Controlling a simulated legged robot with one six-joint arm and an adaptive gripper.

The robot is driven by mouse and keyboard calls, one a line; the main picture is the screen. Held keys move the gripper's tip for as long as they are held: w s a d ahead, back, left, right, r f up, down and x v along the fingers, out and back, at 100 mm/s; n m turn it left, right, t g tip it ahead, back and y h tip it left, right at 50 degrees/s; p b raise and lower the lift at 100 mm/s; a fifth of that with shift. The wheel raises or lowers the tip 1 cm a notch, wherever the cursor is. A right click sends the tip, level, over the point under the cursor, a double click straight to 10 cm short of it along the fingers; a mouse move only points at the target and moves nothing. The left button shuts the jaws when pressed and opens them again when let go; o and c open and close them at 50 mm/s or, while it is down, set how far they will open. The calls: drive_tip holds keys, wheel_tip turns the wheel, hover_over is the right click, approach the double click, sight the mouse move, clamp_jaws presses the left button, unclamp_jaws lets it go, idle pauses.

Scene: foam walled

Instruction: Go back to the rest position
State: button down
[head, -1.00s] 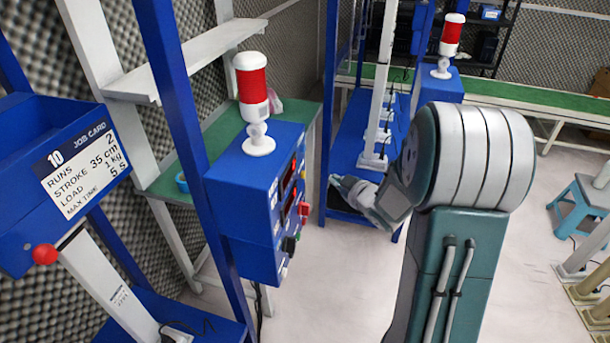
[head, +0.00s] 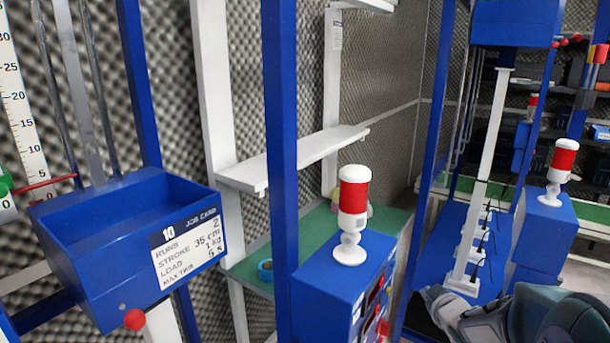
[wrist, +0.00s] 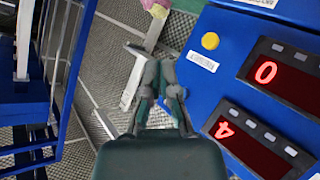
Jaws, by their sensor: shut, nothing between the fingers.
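My gripper (wrist: 160,70) shows in the wrist view, its two grey fingers drawn together with nothing held. It is beside the blue control box (wrist: 225,60), which has red digit displays reading 0 and 4 and a yellow button (wrist: 210,41). I cannot tell the gap to the box. In the head view, part of my arm and its grey wrist end sit low at the right, in front of the second blue frame. The fingertips are hard to make out there.
A red-and-white signal lamp (head: 353,214) stands on the near blue box (head: 335,282). A blue job card bin (head: 125,238) with a red knob (head: 135,319) is at left. Blue posts and a white shelf (head: 295,158) stand close. Another lamp (head: 562,172) is at right.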

drive_tip(key=s+a+r+m+g, duration=0.2)
drive_tip(key=s+a, duration=0.2)
drive_tip(key=s, duration=0.5)
drive_tip(key=s+a+r+m+g, duration=0.1)
drive_tip(key=s+a+r+g, duration=0.1)
drive_tip(key=s+a, duration=0.3)
drive_tip(key=s+a+r+m+g, duration=0.2)
drive_tip(key=s+a+r+g, duration=0.1)
drive_tip(key=s, duration=1)
drive_tip(key=shift+a+m, duration=0.3)
drive_tip(key=shift+a, duration=0.55)
drive_tip(key=shift+a, duration=0.1)
